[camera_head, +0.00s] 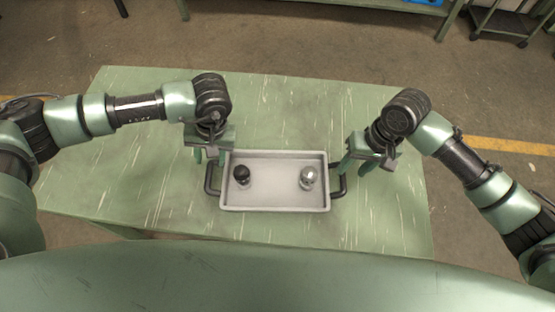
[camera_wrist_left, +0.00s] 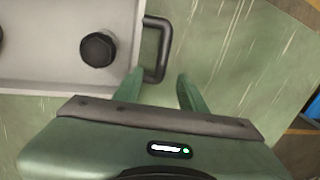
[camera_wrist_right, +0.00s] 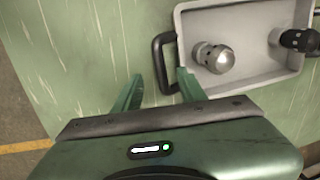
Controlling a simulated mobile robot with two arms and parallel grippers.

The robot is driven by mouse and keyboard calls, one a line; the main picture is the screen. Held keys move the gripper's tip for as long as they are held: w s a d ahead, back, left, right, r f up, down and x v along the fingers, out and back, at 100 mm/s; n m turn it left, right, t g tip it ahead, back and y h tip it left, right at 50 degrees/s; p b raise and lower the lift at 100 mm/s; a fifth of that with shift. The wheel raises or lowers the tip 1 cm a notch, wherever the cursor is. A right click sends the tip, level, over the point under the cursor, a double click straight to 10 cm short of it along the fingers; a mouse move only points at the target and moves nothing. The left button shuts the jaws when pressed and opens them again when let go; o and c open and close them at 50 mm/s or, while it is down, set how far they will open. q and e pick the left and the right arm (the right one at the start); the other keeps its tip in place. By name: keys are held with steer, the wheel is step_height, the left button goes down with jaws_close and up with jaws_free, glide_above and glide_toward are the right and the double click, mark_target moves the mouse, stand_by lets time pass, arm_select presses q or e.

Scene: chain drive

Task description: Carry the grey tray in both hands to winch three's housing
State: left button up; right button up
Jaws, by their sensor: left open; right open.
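The grey tray (camera_head: 275,207) lies on the green table, with a black handle at each short end. In it are a black knob-like part (camera_head: 241,175) at the left and a shiny metal part (camera_head: 308,178) at the right. My left gripper (camera_head: 209,158) is open above and behind the left handle (camera_head: 210,181). In the left wrist view that handle (camera_wrist_left: 163,50) shows near the fingertips (camera_wrist_left: 157,85). My right gripper (camera_head: 356,167) is open close to the right handle (camera_head: 341,183). In the right wrist view that handle (camera_wrist_right: 158,62) lies just beyond the fingertips (camera_wrist_right: 158,80). Neither gripper holds anything.
The green table (camera_head: 130,190) is otherwise bare, with free room around the tray. A green bench (camera_head: 390,8) stands at the back, and a dark cart (camera_head: 500,22) at the back right. A yellow line (camera_head: 500,145) runs across the floor.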

mark_target(210, 171)
arm_select(q)
steer(key=x, duration=0.4)
steer(key=s+x, duration=0.1)
steer(key=x, duration=0.1)
steer(key=shift+s+a+f, duration=0.1)
steer(key=shift+f, duration=0.1)
arm_select(e)
steer(key=f, duration=0.2)
steer(key=a+f, duration=0.1)
steer(key=f, duration=0.1)
steer(key=s+f, duration=0.1)
steer(key=f, duration=0.1)
steer(key=shift+s+a+f, duration=0.1)
steer(key=shift+a+f, duration=0.1)
arm_select(q)
steer(key=shift+f, duration=0.45)
arm_select(e)
steer(key=shift+f, duration=0.45)
arm_select(q)
jaws_close()
arm_select(e)
jaws_close()
arm_select(q)
steer(key=shift+r, duration=0.15)
arm_select(e)
steer(key=shift+r, duration=0.15)
